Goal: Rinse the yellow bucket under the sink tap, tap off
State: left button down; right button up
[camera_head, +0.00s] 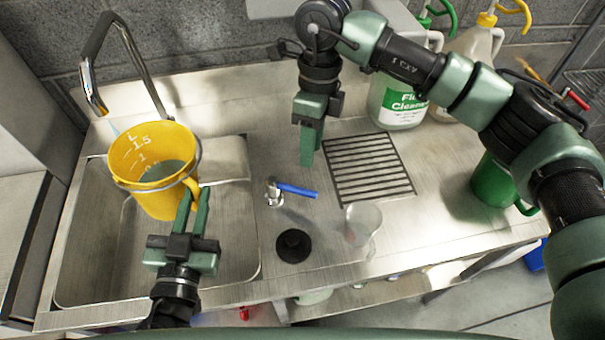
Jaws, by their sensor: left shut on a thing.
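The yellow bucket (143,165), with white litre marks inside, is held over the sink basin (235,222). Its opening faces up, and a grey-green surface shows inside; I cannot tell whether it is water. My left gripper (194,208) is shut on the bucket's handle at its right side. The silver tap (133,48) arches behind the bucket, its spout end by the left rim. A pale bluish patch shows there; I cannot tell whether water runs. The blue tap lever (297,190) points right. My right gripper (308,148) is above and behind it, apart; its jaw opening is unclear.
A black round piece (293,246) and a clear cup (362,222) stand on the counter near the front. A slotted drain (367,168) lies to the right. A green jug (493,182) and a floor cleaner bottle (398,105) stand further right. Bare counter lies between them.

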aim_at(307, 190)
jog(key=f+p, duration=0.1)
jog(key=f, duration=0.2)
jog(key=s+f+p, duration=0.1)
jog(key=f, duration=0.2)
jog(key=s+f+p, duration=0.1)
jog(key=f, duration=0.3)
jog(key=shift+s+a, duration=0.1)
jog(key=shift+a, duration=0.2)
jog(key=shift+f, duration=0.3)
grip_shut()
dwell(0.7)
